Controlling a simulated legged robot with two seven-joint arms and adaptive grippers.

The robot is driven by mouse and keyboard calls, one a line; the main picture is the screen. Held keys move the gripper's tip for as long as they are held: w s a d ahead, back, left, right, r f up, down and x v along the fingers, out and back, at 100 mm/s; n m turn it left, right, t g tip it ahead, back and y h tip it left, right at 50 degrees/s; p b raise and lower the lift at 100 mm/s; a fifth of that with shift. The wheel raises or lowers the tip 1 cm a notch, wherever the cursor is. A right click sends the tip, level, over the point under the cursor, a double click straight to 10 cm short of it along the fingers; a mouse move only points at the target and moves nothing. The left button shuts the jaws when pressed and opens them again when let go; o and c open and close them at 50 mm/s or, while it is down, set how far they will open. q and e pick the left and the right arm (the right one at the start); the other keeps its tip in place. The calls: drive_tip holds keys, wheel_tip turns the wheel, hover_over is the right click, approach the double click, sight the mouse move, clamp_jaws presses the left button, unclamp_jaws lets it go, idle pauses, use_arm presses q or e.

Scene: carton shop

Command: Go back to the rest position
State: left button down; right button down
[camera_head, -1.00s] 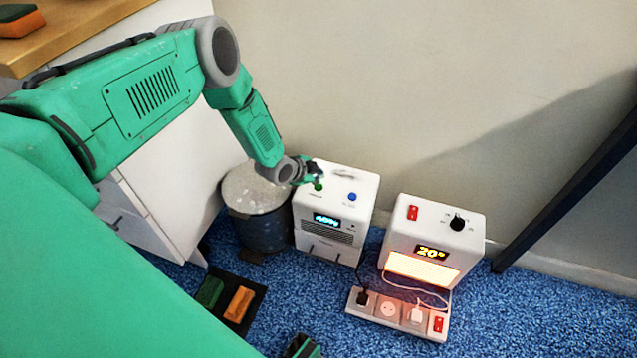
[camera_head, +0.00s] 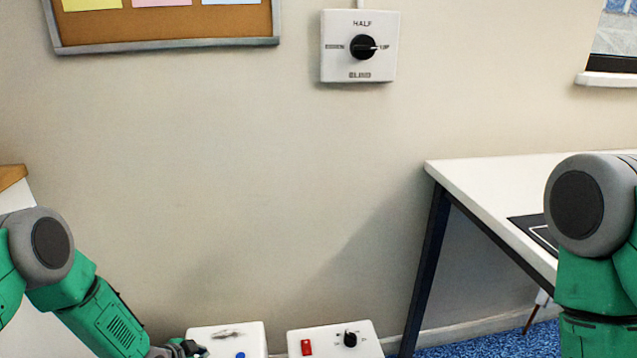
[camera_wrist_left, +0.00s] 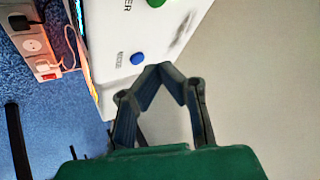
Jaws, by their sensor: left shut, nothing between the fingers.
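My left gripper (camera_head: 190,348) is low at the left in the head view, beside the top of a white box device (camera_head: 228,336) with a blue button. In the left wrist view my left gripper (camera_wrist_left: 163,68) has its fingertips together with nothing between them. The white device (camera_wrist_left: 115,60) is just beyond them, with its blue button and part of a green button showing. My right arm shows at the right edge of the head view, but its gripper is out of view.
A second white box (camera_head: 335,340) with a red switch and black knob stands to the right. A white table (camera_head: 480,175) with dark legs is at the right. A wall switch (camera_head: 340,65) and pinboard (camera_head: 170,30) hang above. A power strip (camera_wrist_left: 33,45) lies on blue carpet.

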use_arm(q)
drive_tip(key=s+d+r+n+g+p, duration=0.3)
drive_tip(key=s+d, duration=0.4)
drive_tip(key=s, duration=0.4)
drive_tip(key=s+r+n+g+p, duration=0.1)
drive_tip(key=s+r, duration=0.3)
drive_tip(key=s, duration=0.4)
drive_tip(key=s+a+r+n+g+y+p, duration=0.1)
drive_tip(key=s+r+n+g, duration=0.1)
drive_tip(key=s, duration=0.6)
drive_tip(key=s+r+n+g+y+p, duration=0.1)
drive_tip(key=s+r+n, duration=0.2)
drive_tip(key=s+r, duration=0.3)
drive_tip(key=s, duration=0.2)
drive_tip(key=shift+s+a+r+g+p, duration=0.25)
drive_tip(key=shift+s+r+g+p, duration=0.05)
drive_tip(key=shift+s+r+p, duration=0.1)
